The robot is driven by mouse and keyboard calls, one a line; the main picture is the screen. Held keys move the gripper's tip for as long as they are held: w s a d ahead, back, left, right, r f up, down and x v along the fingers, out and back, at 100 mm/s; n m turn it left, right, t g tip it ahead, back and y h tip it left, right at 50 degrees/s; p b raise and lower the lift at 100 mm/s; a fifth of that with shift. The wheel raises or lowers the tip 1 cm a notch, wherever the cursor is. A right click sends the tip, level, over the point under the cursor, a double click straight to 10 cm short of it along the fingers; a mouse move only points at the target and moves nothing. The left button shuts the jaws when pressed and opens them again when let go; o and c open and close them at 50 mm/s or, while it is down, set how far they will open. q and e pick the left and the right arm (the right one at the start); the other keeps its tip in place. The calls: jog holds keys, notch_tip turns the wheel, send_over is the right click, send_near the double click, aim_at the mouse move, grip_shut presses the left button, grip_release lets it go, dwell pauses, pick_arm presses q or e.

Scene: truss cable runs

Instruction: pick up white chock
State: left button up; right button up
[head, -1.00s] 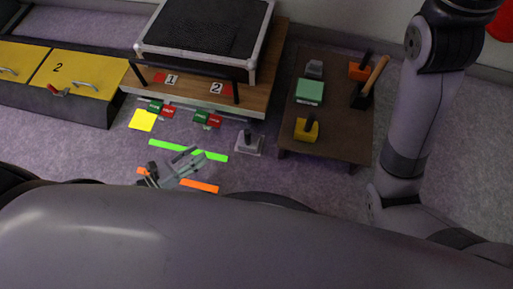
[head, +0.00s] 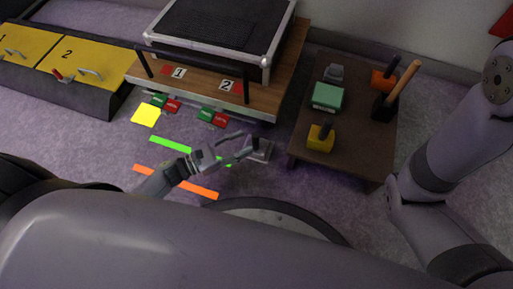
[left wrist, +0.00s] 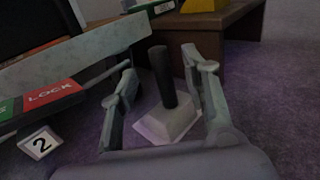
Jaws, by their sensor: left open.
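The white chock (head: 262,154) stands on the floor between the wooden platform and the brown table. It has a pale wedge-like base and a dark upright handle. My left gripper (head: 245,145) is open just left of it, fingers pointing toward it. In the left wrist view, the chock's base (left wrist: 166,124) and handle show between the two open fingers (left wrist: 158,62). I cannot tell whether either finger touches the handle. My right gripper is out of view.
The brown table (head: 345,164) at right holds a yellow chock (head: 320,140), a green block (head: 327,97), a grey item, an orange item and a wooden-handled tool. The wooden platform (head: 270,101) stands behind, with red and green tags below. Orange and green strips lie on the floor.

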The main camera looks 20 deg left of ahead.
aim_at(256, 134)
pick_arm(q)
jog(key=b+x, duration=0.2)
jog(key=x, duration=0.2)
jog(key=shift+w+d+r, duration=0.15)
jog(key=shift+w+d, duration=0.15)
jog(key=shift+w+d+r+b, duration=0.15)
jog(key=shift+w+d+b, duration=0.15)
grip_shut()
dwell(0.7)
